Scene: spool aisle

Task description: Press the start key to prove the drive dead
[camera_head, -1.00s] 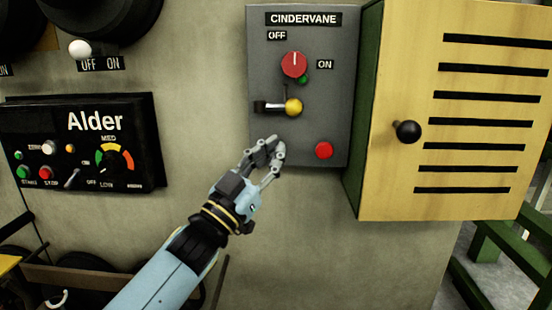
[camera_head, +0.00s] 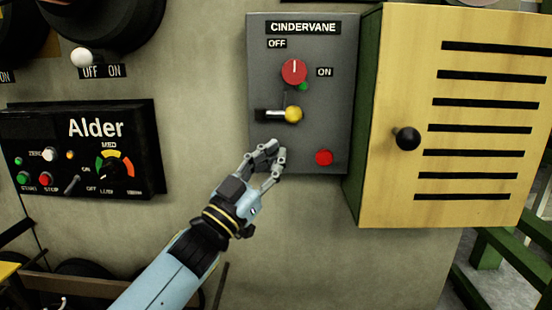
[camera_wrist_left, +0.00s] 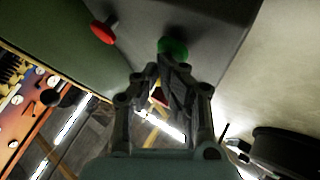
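The grey CINDERVANE control box (camera_head: 328,120) is on the wall. Its red rotary knob (camera_head: 294,71) has its white mark pointing up, near OFF. A small green dot (camera_head: 303,87) sits below the knob, then a yellow-ended lever (camera_head: 293,114). A red button (camera_head: 324,157) is at lower right. My left gripper (camera_head: 272,149) is at the box's lower left, its fingertips together and empty. In the left wrist view a green button (camera_wrist_left: 173,47) sits just beyond the fingertips; whether they touch is unclear. The red button (camera_wrist_left: 103,32) is beside it. In the head view my fingers hide the green button.
A yellow slatted door (camera_head: 420,175) with a black knob (camera_head: 407,138) stands right of the box. The black Alder panel (camera_head: 80,150) with its own START and STOP buttons is at left. Bare wall (camera_head: 195,130) lies between.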

